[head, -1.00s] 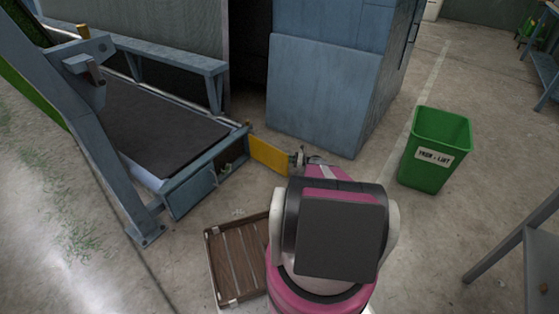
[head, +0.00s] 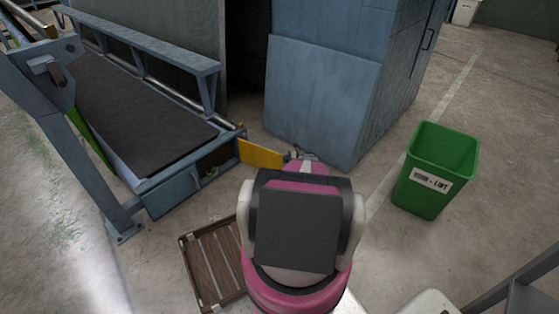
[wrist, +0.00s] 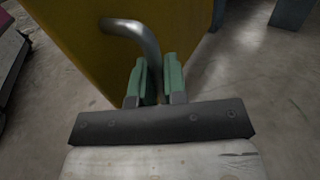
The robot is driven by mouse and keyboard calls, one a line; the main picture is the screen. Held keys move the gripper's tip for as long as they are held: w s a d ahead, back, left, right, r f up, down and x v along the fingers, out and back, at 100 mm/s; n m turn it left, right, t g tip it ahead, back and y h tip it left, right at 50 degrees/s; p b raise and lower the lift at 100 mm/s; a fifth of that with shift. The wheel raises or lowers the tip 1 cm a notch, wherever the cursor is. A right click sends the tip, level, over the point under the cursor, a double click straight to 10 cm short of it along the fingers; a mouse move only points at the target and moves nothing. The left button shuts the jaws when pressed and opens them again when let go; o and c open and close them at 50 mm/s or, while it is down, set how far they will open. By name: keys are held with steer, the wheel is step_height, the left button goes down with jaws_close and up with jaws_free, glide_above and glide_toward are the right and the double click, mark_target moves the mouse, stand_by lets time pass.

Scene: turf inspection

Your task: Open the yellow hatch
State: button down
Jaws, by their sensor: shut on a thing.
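The yellow hatch (head: 261,154) stands swung out from the end of the blue-grey conveyor frame, with a dark opening beside it at the frame's end. In the wrist view the hatch (wrist: 95,40) fills the upper left, and a bent metal handle (wrist: 137,36) sticks out of it. My gripper (wrist: 158,75) has its green fingers shut around the handle. In the head view my gripper (head: 293,156) is at the hatch's free right edge, small and partly hidden by my arm.
A wooden crate (head: 187,248) lies on the floor left of my arm. A green bin (head: 437,160) stands at the right. A blue cabinet (head: 317,95) rises close behind the hatch. A grey bench leg (head: 515,290) is at lower right. Floor between cabinet and bin is clear.

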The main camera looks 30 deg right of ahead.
steer(key=shift+w+a, duration=0.1)
steer(key=shift+w, duration=0.05)
steer(key=c, duration=1.2)
jaws_free()
steer(key=v, duration=1)
steer(key=shift+s+d, duration=0.2)
steer(key=shift+d, duration=0.15)
